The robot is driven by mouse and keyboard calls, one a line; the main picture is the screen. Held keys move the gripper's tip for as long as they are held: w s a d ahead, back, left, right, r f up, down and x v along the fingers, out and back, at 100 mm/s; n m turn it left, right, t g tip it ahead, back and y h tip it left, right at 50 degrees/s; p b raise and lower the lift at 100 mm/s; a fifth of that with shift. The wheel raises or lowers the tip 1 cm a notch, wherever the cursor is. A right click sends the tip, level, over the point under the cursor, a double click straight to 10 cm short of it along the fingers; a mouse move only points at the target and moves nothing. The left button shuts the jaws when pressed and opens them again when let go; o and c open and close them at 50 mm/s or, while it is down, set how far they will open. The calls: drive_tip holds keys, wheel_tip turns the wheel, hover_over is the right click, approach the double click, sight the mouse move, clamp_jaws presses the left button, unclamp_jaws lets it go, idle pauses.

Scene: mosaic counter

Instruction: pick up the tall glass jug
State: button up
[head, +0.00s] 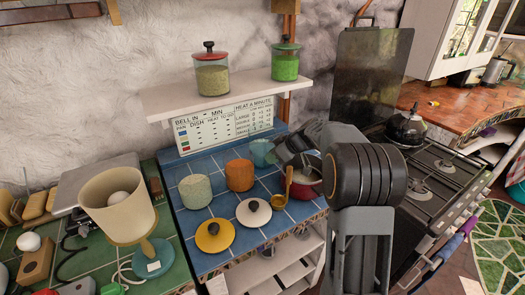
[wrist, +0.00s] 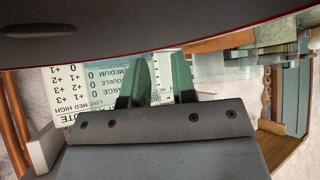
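I cannot make out a tall glass jug for certain in either view. In the wrist view, which is upside down, a pale see-through shape (wrist: 235,68) stands right of the fingers; I cannot tell what it is. My gripper (head: 287,150) is over the right part of the blue-tiled counter, partly hidden behind my arm in the head view. In the wrist view its two green fingers (wrist: 164,80) stand apart, with the printed sign behind the gap and nothing clearly held between them.
A teal mug (head: 262,152), an orange canister (head: 239,175) and a red pot (head: 305,187) stand near my gripper. Two lidded jars, one red-lidded (head: 211,75) and one green (head: 285,65), stand on the shelf (head: 225,96). A stove (head: 440,180) is at right.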

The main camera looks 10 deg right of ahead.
sight(265, 167)
drive_tip(key=shift+p+x, duration=0.45)
drive_tip(key=shift+x, duration=1.7)
drive_tip(key=shift+s, duration=0.1)
drive_tip(key=shift+c, duration=0.4)
clamp_jaws()
drive_tip(key=shift+r, duration=0.15)
